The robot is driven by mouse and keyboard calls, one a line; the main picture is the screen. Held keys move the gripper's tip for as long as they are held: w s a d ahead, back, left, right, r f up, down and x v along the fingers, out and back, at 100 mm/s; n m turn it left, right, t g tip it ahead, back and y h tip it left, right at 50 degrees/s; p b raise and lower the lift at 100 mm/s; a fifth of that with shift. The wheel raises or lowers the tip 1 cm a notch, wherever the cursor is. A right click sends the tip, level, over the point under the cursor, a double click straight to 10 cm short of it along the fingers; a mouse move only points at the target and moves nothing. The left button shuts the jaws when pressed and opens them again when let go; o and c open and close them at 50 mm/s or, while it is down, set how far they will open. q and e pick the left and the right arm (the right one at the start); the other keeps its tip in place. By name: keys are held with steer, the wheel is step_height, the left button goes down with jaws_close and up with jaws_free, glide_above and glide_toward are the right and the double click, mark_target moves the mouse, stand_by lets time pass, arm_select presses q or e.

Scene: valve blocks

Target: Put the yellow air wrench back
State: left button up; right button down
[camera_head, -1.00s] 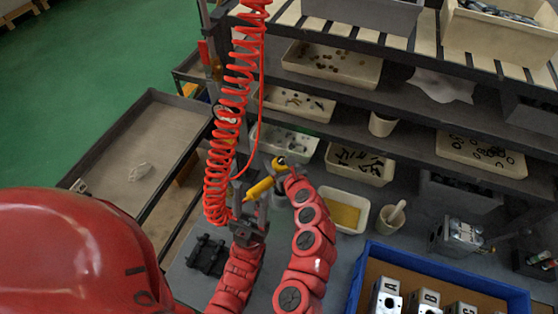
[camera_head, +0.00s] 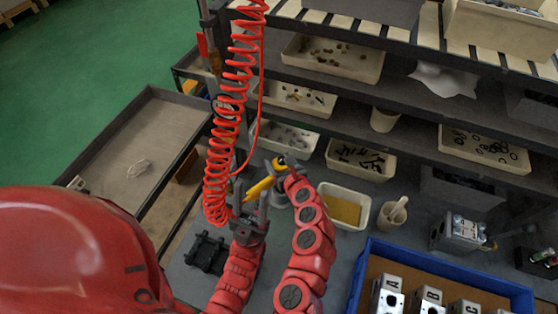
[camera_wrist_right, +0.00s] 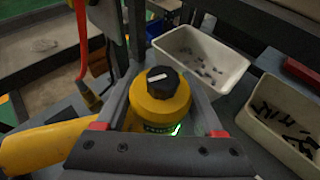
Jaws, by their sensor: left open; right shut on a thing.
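The yellow air wrench (camera_head: 260,187) is held tilted above the bench, its head up at the right and its body sloping down to the left. My right gripper (camera_head: 279,166) is shut on its head. In the right wrist view the wrench's yellow head with a black knob (camera_wrist_right: 160,98) sits between the fingers, and the yellow body runs out to the left. My left gripper (camera_head: 250,203) is open, just below the lower end of the wrench, its fingers spread around or beside that end. The red coiled hose (camera_head: 222,150) hangs down close to the left gripper.
A black cradle-like part (camera_head: 206,254) lies on the grey bench left of my left gripper. A bin with a yellow pad (camera_head: 345,208) and a mortar (camera_head: 391,214) stand to the right. A blue tray (camera_head: 440,262) holds lettered valve blocks. Shelves with parts bins rise behind.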

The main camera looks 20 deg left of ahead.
steer(key=shift+f+b, duration=0.85)
steer(key=shift+f, duration=0.25)
stand_by(0.4)
jaws_free()
steer(key=shift+f, duration=0.1)
steer(key=shift+s+d, duration=0.1)
